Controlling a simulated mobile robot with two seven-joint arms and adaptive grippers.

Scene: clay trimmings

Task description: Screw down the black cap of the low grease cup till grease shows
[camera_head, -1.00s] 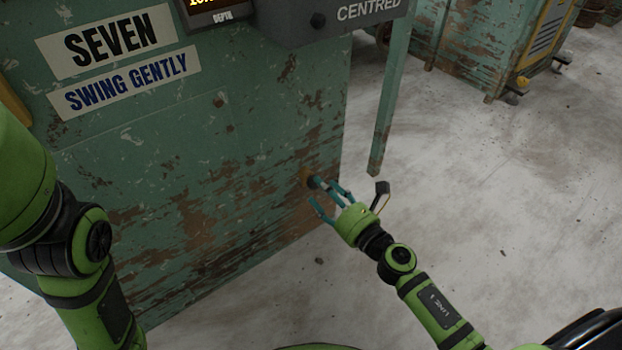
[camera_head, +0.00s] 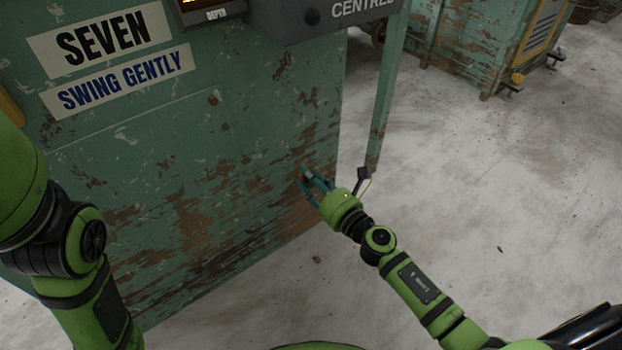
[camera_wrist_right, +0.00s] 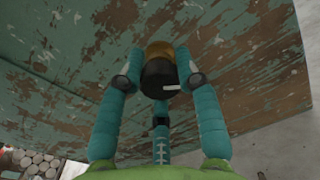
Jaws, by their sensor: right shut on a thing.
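The low grease cup shows in the right wrist view as a black cap (camera_wrist_right: 160,78) with a white mark, with a brass-coloured part (camera_wrist_right: 160,48) behind it against the worn green panel. My right gripper (camera_wrist_right: 158,80) has its teal fingers closed around the sides of the black cap. In the head view my right gripper (camera_head: 310,180) is at the lower right of the panel and hides most of the cup. No grease can be made out. Of my left arm (camera_head: 85,240), only links show at the left edge; its gripper is out of view.
The green machine panel (camera_head: 190,180) carries "SEVEN" (camera_head: 100,40) and "SWING GENTLY" (camera_head: 118,82) signs. A grey box marked "CENTRED" (camera_head: 310,18) overhangs above. A green leg (camera_head: 384,100) stands right of the gripper. The floor (camera_head: 490,180) to the right is mostly clear.

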